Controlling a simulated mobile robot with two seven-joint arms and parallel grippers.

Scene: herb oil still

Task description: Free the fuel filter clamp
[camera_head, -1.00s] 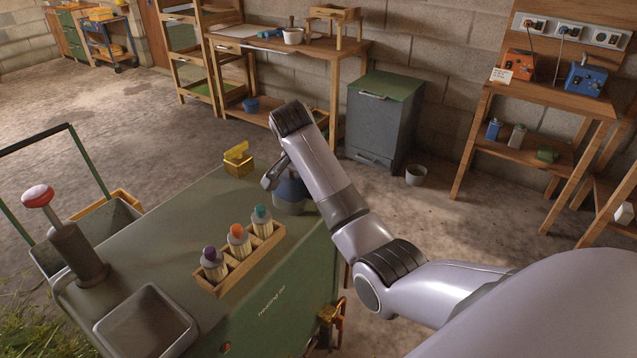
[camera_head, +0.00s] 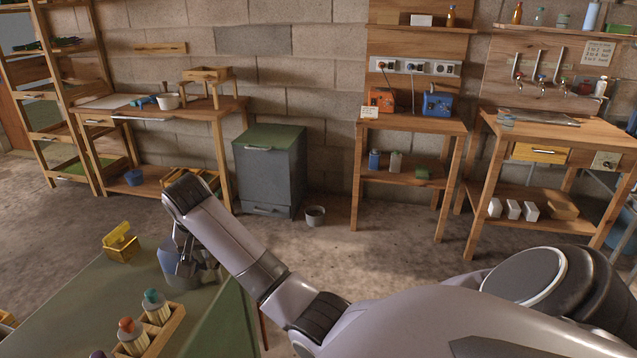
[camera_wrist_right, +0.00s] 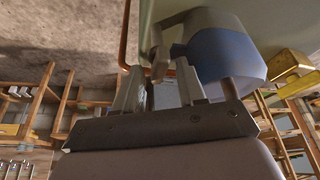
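A squat blue-grey cylinder (camera_head: 168,262) stands at the far end of the green bench top (camera_head: 85,305). It also shows in the right wrist view (camera_wrist_right: 228,52), where a grey lever-like piece (camera_wrist_right: 157,50) sticks out from its side. I take this piece for the fuel filter clamp, but cannot be sure. My right gripper (camera_head: 185,266) is lowered at the cylinder's near right side. In the wrist view its two fingers (camera_wrist_right: 160,78) are apart, and the lever's end appears between or just beyond their tips. Contact cannot be told. My left gripper is out of view.
A yellow open-topped box with a raised part (camera_head: 121,245) stands left of the cylinder. A wooden rack of capped bottles (camera_head: 165,330) is nearer. A grey cabinet (camera_head: 270,165), a small bucket (camera_head: 315,216) and wooden workbenches stand along the wall beyond open floor.

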